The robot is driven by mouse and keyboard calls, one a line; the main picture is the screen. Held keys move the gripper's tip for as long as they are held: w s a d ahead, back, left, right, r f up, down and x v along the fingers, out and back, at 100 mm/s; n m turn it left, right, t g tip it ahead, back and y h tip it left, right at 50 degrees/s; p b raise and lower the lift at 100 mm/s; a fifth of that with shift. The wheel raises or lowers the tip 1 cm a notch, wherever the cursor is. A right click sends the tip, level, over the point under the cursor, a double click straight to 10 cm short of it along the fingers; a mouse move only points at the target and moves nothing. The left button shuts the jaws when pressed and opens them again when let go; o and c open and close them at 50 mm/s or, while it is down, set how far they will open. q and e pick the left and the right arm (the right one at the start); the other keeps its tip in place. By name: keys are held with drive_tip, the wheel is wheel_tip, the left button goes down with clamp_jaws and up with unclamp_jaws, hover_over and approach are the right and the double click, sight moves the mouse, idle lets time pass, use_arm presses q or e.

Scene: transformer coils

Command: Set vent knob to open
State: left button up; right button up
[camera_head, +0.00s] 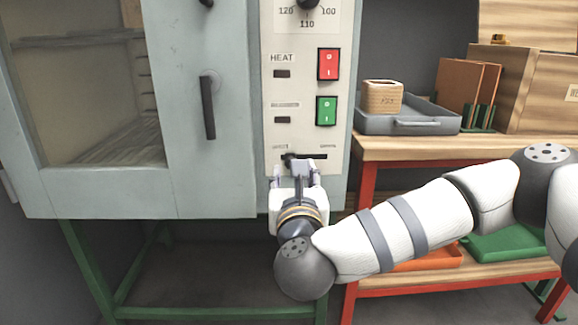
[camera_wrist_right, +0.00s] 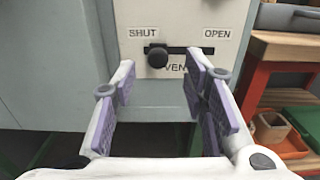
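The vent knob (camera_wrist_right: 157,56) is a small dark round knob on a black horizontal slot (camera_wrist_right: 190,50) in the light panel. It sits at the left part of the slot, below the SHUT label (camera_wrist_right: 143,33). The OPEN label (camera_wrist_right: 217,34) is above the slot's right end. In the head view the vent knob (camera_head: 289,158) shows just above my right gripper (camera_head: 297,168). In the right wrist view my right gripper (camera_wrist_right: 160,95) is open, its purple-padded fingers apart with the knob seen between and beyond them. Contact cannot be told. My left gripper is not in view.
The panel belongs to a grey-blue oven cabinet with a door handle (camera_head: 208,107). A red switch (camera_head: 328,64) and a green switch (camera_head: 326,111) are above the slot. A wooden-topped bench (camera_head: 450,147) with a grey tray (camera_head: 408,121) stands at the right.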

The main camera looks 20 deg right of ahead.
sight(292, 158)
drive_tip(key=x, duration=0.6)
drive_tip(key=shift+w+f+b, duration=0.1)
drive_tip(key=shift+w+b, duration=0.15)
drive_tip(key=shift+b, duration=0.1)
clamp_jaws()
